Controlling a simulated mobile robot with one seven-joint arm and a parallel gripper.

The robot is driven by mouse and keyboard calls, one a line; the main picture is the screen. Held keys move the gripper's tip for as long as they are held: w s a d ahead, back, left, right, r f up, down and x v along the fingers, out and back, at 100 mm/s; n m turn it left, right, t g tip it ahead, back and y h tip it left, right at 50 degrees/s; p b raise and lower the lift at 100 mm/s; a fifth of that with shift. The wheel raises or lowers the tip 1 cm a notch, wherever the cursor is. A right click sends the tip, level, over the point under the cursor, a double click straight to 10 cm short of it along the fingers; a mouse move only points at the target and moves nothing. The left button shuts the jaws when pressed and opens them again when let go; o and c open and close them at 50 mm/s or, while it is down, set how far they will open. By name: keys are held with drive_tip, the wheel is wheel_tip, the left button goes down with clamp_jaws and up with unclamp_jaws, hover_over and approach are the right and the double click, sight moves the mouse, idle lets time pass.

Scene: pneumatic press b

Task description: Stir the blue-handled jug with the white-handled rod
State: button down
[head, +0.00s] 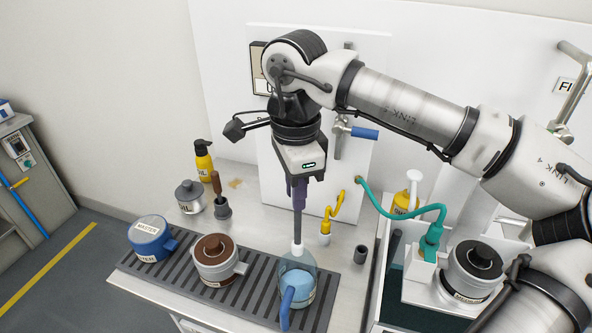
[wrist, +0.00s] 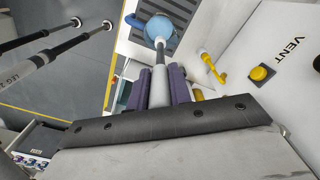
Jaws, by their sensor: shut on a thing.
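My gripper (head: 298,205) has purple fingers and points straight down. It is shut on the white-handled rod (head: 297,226), a grey upright shaft with a white part near its lower end. The blue-handled jug (head: 287,302) stands on the ribbed mat below, with a see-through upper wall and a pale blue round inside. The white part is at the jug's mouth; the rod's lower end is hard to make out. In the wrist view the rod (wrist: 159,82) runs between the purple fingers (wrist: 162,88) toward the jug's blue round (wrist: 158,27).
A brown-topped pot (head: 213,258) and a blue pot (head: 150,238) stand left on the ribbed mat (head: 186,280). A brown-handled tool (head: 217,186) stands in a grey holder. A yellow hooked pipe (head: 333,212) and a small dark cup (head: 360,254) are close at right.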

sight(295, 245)
drive_tip(key=shift+s+r, duration=0.1)
drive_tip(key=shift+s, duration=0.05)
idle(0.3)
wheel_tip(295, 245, down, 15)
drive_tip(key=b, duration=1.3)
drive_tip(key=shift+f+b, duration=0.2)
drive_tip(key=shift+b, duration=0.1)
drive_tip(key=shift+f+b, duration=0.35)
idle(0.3)
drive_tip(key=shift+r, duration=0.15)
idle(0.5)
